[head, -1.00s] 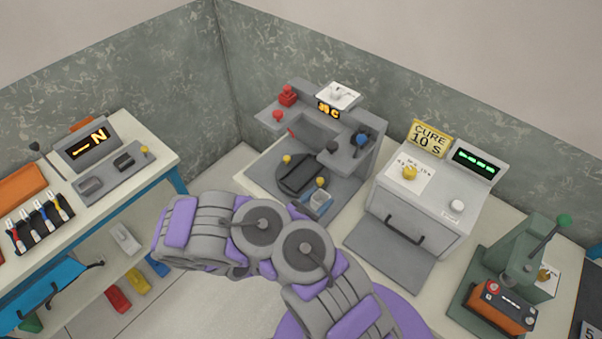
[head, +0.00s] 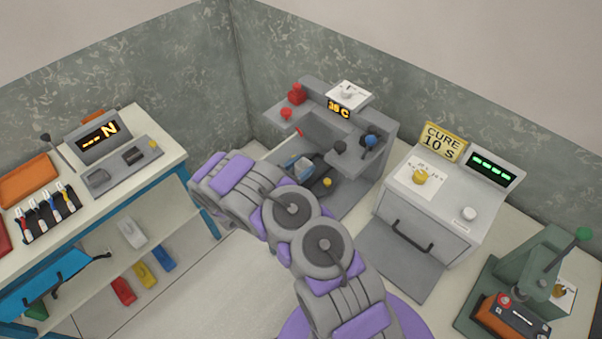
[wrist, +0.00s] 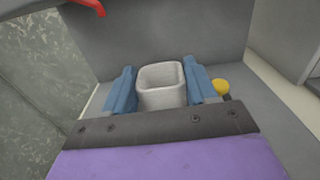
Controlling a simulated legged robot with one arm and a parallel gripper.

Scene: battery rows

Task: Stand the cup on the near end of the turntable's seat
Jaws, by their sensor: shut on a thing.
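The cup is pale grey and squarish with an open top; it sits between my gripper's blue fingers in the wrist view (wrist: 162,86). The cup also shows small in the head view (head: 304,164). My gripper (wrist: 160,78) is shut on the cup, one finger on each side. The cup looks upright. In the head view it is over the turntable area, in front of the grey station. The dark turntable seat (head: 322,171) is mostly hidden by my gripper and arm. I cannot tell whether the cup's base touches it.
A yellow knob (wrist: 221,86) is close beside the right finger in the wrist view. A red handle (wrist: 90,6) is at the upper left there. The grey station (head: 378,140) rises behind, with overhanging side shelves. The cure oven (head: 437,208) stands to its right.

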